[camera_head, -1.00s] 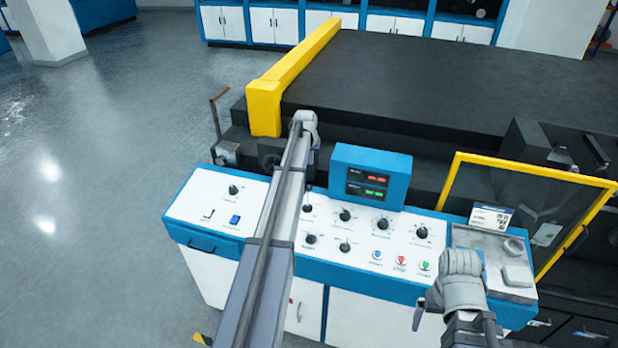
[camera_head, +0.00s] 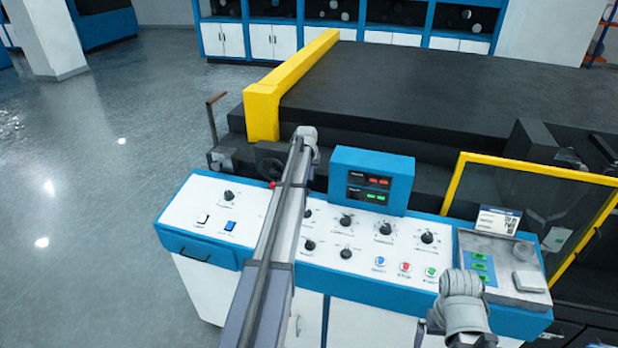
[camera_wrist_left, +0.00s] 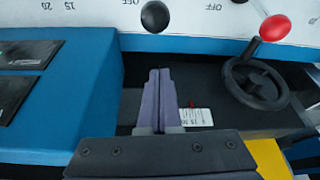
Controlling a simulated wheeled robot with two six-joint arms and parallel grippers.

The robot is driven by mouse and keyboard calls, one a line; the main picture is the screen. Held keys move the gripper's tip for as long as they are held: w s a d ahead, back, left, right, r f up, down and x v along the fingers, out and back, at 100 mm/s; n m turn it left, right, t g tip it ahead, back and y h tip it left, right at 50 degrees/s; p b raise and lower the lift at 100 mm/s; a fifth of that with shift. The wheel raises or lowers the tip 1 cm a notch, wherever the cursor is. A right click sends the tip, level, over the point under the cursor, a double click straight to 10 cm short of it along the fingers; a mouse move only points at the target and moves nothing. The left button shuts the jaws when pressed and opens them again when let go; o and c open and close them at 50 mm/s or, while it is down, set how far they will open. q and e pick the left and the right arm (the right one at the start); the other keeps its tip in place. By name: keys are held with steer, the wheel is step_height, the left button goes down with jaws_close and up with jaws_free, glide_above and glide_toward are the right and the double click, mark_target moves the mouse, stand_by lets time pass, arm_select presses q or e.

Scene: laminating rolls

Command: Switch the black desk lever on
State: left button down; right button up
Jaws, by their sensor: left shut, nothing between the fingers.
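The black desk lever's round knob (camera_wrist_left: 155,16) shows at the top of the left wrist view. My left gripper (camera_wrist_left: 160,72) is shut and empty; its fingertips point toward the knob and appear just short of it, with a small gap in the picture. A red-knobbed lever (camera_wrist_left: 274,28) stands to the right of it. In the head view, the red knob (camera_head: 272,185) shows beside my left arm. There, my left arm covers the black lever and my left gripper. My right gripper is not visible; only my right wrist shows at lower right.
The white and blue desk (camera_head: 205,255) carries rotary knobs and coloured buttons. A blue display box (camera_head: 371,180) stands at its back edge, close to my left arm. A black handwheel (camera_wrist_left: 256,84) and a yellow-framed guard (camera_head: 538,165) are nearby.

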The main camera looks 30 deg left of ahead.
arm_select(q)
steer(key=s, duration=0.1)
steer(key=s+d+f, duration=0.1)
steer(key=s, duration=0.1)
steer(key=shift+d+f, duration=0.15)
steer(key=shift+f, duration=0.15)
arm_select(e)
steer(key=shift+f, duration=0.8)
arm_select(q)
steer(key=shift+s+b, duration=0.1)
steer(key=shift+b, duration=0.2)
steer(key=shift+s+d+t, duration=0.1)
steer(key=shift+s+t, duration=0.3)
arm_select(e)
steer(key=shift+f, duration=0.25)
